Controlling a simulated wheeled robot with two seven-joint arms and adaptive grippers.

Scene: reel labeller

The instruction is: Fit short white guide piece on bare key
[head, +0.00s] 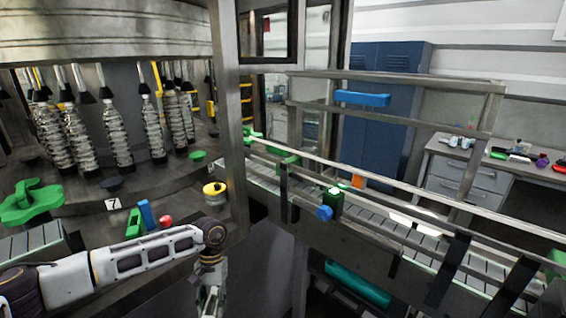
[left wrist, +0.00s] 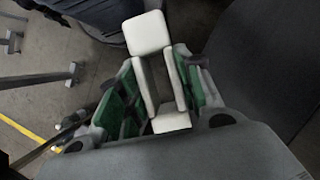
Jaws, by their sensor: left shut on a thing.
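My left gripper (head: 210,298) hangs down at the bottom edge of the head view, partly cut off, below the machine's deck edge. In the left wrist view, its green-padded fingers (left wrist: 155,88) are closed around a white guide piece (left wrist: 148,34). The piece has a block-like end beyond the fingertips and another pale part between the fingers, nearer the palm. The fingers hide part of it. It is held in the air over the floor, apart from the machine. I cannot make out the bare key in either view. My right gripper is not in view.
The round deck bears a green star wheel (head: 32,202), a blue block (head: 147,215), a red knob (head: 166,221) and a yellow-topped knob (head: 214,193). A steel post (head: 232,130) stands beside them. A railed conveyor (head: 370,222) runs right. Dark floor gap lies below.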

